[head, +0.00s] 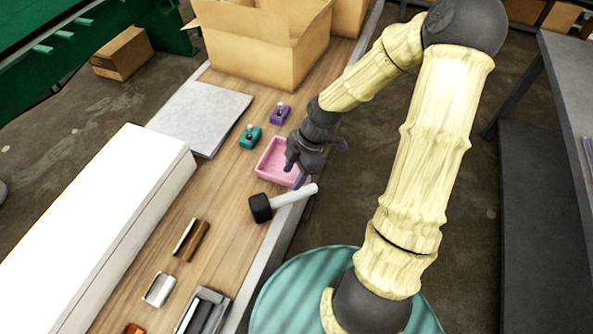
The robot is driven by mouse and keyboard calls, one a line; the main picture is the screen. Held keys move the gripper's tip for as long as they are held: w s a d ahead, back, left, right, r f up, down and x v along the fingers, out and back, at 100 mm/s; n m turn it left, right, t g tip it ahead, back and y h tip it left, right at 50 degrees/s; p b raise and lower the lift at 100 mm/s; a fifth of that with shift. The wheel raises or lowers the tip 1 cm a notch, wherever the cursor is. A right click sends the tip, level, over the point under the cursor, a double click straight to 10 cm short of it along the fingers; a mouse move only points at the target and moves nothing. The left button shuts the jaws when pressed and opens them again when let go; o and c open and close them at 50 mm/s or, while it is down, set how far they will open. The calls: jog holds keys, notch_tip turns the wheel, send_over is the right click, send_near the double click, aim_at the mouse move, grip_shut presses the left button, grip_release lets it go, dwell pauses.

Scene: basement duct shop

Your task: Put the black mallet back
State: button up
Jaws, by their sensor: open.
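The black mallet (261,208) has a black head and a white handle. It lies on the wooden bench (222,190) near its right edge, with the handle pointing up and to the right, toward the edge. My gripper (298,181) is open above the bench, just above the mallet in the picture, and overlaps the pink tray (268,163). I cannot tell whether the gripper touches the tray. Part of the tray is hidden behind my gripper.
A teal item (250,138) and a purple item (280,115) stand beyond the tray. A grey sheet (200,115), an open cardboard box (262,45) and a long white box (110,215) take up bench space. A brown block (192,240) and a grey holder (203,312) are nearer.

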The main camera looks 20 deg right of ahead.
jog(key=s+r+m+t+h, duration=0.1)
jog(key=s+r+m+h, duration=0.1)
jog(key=r+m, duration=0.3)
jog(key=s+d+r+m+t+h, duration=0.1)
jog(key=s+r+m, duration=0.4)
jog(key=m, duration=0.9)
jog(key=shift+d+r+t+h, duration=0.3)
jog(key=shift+r+t+h, duration=0.05)
jog(key=shift+t+h, duration=0.25)
jog(key=shift+s, duration=0.15)
